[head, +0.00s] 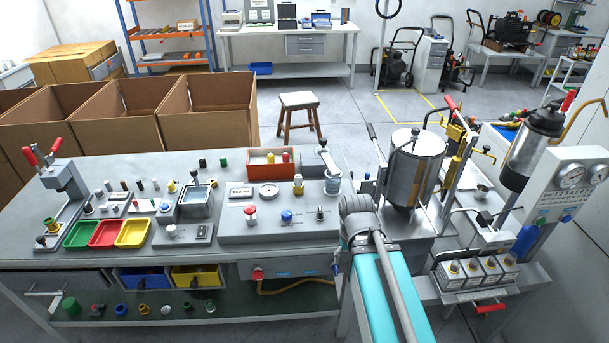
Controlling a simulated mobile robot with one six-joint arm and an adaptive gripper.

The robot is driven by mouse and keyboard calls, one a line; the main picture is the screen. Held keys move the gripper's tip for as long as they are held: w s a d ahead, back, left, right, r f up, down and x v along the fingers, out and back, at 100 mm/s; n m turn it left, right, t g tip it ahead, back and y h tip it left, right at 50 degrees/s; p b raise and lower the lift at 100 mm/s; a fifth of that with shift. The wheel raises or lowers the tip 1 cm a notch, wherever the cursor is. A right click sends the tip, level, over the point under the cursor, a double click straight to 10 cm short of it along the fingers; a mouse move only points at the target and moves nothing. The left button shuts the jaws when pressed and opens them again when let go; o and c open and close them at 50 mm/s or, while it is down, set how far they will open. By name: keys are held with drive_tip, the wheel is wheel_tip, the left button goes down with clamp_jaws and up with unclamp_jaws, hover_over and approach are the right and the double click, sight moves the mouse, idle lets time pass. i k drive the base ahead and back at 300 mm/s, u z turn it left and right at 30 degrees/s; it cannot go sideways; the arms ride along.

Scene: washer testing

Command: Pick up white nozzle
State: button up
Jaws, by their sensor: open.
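Several small nozzle-like fittings in different colours stand on the grey workbench (130,260). A few look whitish, such as a small pale fitting (155,184) and another pale fitting (108,186) behind the coloured trays. They are too small for me to tell which is the white nozzle. Two whitish or grey fittings (143,309) also sit on the shelf below the bench. My arm, grey with turquoise panels, reaches up from the bottom edge at the bench's right part. My gripper is not visible.
Green, red and yellow trays (132,233) sit at the bench's left. A red-rimmed box (268,168) and a control panel (240,191) are in the middle. A steel tank (416,160) and gauges (570,174) stand at right. Cardboard boxes (205,110) stand behind the bench.

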sight(298, 179)
drive_tip(key=k, duration=1.35)
drive_tip(key=u, duration=0.5)
drive_tip(key=i, duration=1.65)
drive_tip(key=z, duration=0.5)
